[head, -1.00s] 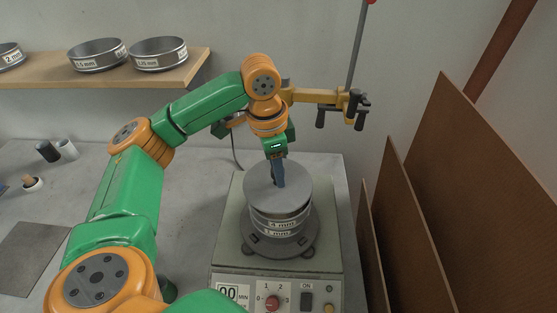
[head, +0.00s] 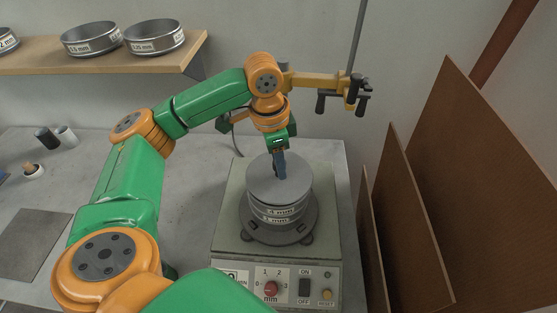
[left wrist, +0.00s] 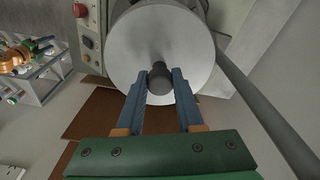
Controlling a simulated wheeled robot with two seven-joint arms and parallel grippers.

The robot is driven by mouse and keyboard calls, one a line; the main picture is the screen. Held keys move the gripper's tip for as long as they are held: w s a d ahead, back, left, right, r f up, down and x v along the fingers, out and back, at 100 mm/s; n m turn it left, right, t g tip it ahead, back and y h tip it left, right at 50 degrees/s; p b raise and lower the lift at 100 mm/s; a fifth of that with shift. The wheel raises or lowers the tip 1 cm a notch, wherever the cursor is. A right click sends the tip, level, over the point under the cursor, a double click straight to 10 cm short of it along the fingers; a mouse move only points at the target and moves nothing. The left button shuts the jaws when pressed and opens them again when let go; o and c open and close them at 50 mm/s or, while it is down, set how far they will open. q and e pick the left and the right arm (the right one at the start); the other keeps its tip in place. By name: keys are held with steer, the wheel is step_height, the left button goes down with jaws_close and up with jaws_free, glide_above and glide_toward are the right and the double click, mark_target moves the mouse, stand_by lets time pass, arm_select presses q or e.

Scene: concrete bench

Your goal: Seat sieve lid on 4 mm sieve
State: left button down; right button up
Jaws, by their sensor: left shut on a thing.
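The sieve lid (head: 262,190) is a flat grey disc with a dark knob (left wrist: 160,82). It lies level over the top of the 4 mm sieve (head: 280,212), with no clear gap showing; I cannot tell whether it is fully seated. My left gripper (head: 281,176) points down from above and is shut on the knob. In the left wrist view its blue fingers (left wrist: 161,86) stand on both sides of the knob. The 4 mm sieve sits on a 1 mm sieve (head: 275,221) on the shaker. The lid hides the inside of the 4 mm sieve.
The shaker (head: 232,215) has a front panel with a red knob. A post with a yellow clamp arm (head: 318,81) stands behind it. Brown panels (head: 405,215) lean at the right. A shelf (head: 100,62) with more sieves is at the back left. The bench left of the shaker is mostly clear.

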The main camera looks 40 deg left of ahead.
arm_select(q)
steer(key=shift+f, duration=0.5)
stand_by(0.3)
steer(key=shift+c, duration=2.3)
jaws_free()
steer(key=shift+s, duration=0.1)
steer(key=shift+r, duration=0.1)
steer(key=r, duration=0.7)
steer(key=shift+s+a, duration=0.25)
steer(key=shift+s, duration=0.05)
